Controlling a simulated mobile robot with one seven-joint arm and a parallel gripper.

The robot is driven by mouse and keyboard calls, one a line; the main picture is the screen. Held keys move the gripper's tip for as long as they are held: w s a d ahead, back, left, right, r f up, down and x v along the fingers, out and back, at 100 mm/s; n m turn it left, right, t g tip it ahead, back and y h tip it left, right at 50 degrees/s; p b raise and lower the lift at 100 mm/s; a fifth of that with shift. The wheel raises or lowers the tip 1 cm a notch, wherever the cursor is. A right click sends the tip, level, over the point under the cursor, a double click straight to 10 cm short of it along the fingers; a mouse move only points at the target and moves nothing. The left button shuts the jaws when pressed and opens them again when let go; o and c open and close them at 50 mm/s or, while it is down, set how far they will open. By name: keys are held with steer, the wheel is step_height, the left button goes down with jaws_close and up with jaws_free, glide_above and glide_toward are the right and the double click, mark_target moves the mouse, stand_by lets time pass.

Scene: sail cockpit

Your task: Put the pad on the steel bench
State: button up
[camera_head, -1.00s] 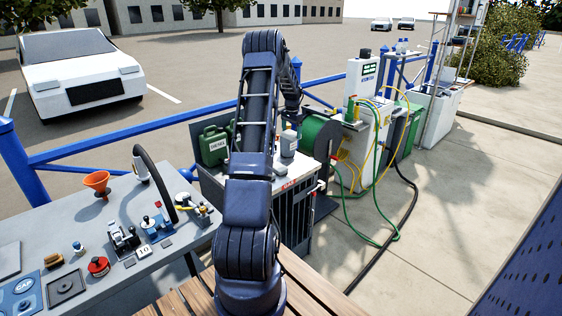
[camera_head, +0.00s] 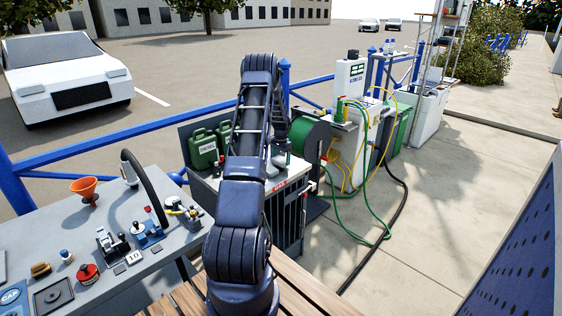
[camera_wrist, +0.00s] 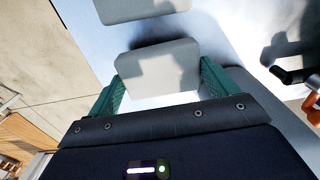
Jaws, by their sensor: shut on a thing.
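My gripper (camera_wrist: 160,76) has green fingers at the left and right edges of a flat pale grey pad (camera_wrist: 158,62) in the wrist view, and is shut on it. The pad lies over or above a pale, shiny surface (camera_wrist: 215,45); I cannot tell whether it touches.
A second pale grey plate (camera_wrist: 140,8) lies just beyond the pad. In the head view, a cabinet with green diesel cans (camera_head: 203,148), a green hose reel (camera_head: 308,138) and blue rails (camera_head: 95,155) surround my arm.

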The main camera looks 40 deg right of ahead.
mark_target(281, 159)
steer(key=shift+f, duration=0.75)
steer(key=shift+f, duration=0.15)
steer(key=o, duration=0.8)
step_height(281, 159, up, 12)
steer(key=shift+r, duration=0.25)
